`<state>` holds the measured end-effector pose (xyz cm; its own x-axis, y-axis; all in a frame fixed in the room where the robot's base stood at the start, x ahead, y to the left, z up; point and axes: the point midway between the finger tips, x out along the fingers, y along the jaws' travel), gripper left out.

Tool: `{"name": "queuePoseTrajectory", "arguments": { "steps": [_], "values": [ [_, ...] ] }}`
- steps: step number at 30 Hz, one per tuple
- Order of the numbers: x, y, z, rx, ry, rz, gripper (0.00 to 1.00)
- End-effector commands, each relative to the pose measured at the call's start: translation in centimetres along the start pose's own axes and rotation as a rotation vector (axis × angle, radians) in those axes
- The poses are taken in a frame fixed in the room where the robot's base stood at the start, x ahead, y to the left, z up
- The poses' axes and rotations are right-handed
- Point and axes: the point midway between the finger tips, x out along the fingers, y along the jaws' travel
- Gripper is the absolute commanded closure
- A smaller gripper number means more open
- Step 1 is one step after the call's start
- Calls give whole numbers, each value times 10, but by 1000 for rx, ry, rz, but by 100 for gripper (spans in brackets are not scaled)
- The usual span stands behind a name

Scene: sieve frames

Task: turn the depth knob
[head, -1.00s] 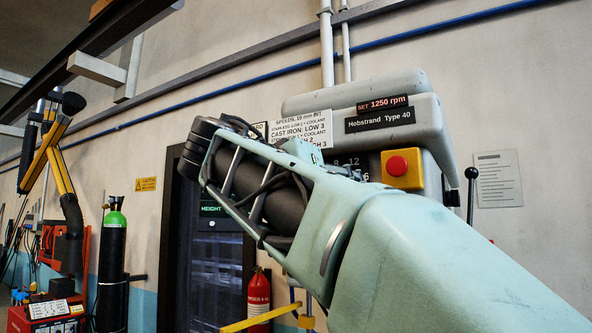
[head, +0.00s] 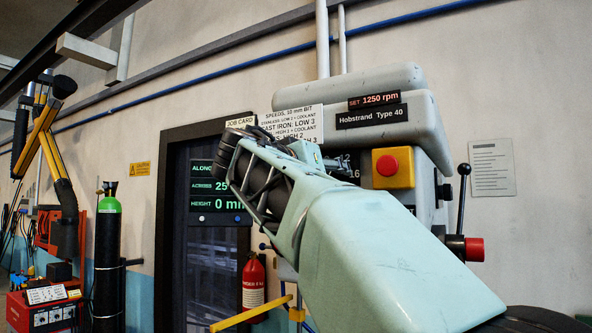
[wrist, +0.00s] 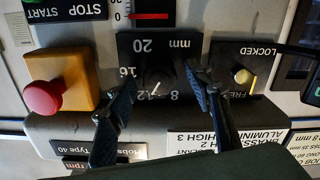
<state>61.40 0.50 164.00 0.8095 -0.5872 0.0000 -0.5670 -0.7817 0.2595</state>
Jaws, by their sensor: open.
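The depth knob (wrist: 157,78) is a dark round knob with a pale pointer mark. It sits on a black plate (wrist: 147,46) numbered in mm, upside down in the wrist view. The pointer's exact reading is unclear. My gripper (wrist: 165,79) is open, with one dark finger on each side of the knob. I cannot tell whether either finger touches it. In the head view my gripper (head: 345,168) is a small dark shape in front of the machine. It hides the knob there, and only a few dial numbers show.
A red button on a yellow box (head: 393,168) is close to the dial, right of it in the head view. A LOCKED/FREE switch (wrist: 243,77) is on its other side. A black-ball lever (head: 463,190) and red cap (head: 473,249) stand right of the machine head (head: 410,122).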

Motion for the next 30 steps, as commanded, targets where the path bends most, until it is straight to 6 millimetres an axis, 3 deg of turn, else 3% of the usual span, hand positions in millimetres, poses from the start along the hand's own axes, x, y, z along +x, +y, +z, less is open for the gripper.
{"name": "queuePoseTrajectory", "arguments": {
  "steps": [10, 21, 30],
  "values": [
    [5, 0, 1, 1, -1, 1, 53],
    [4, 0, 0, 1, -1, 1, 94],
    [4, 0, 1, -31, -1, 1, 95]
  ]
}}
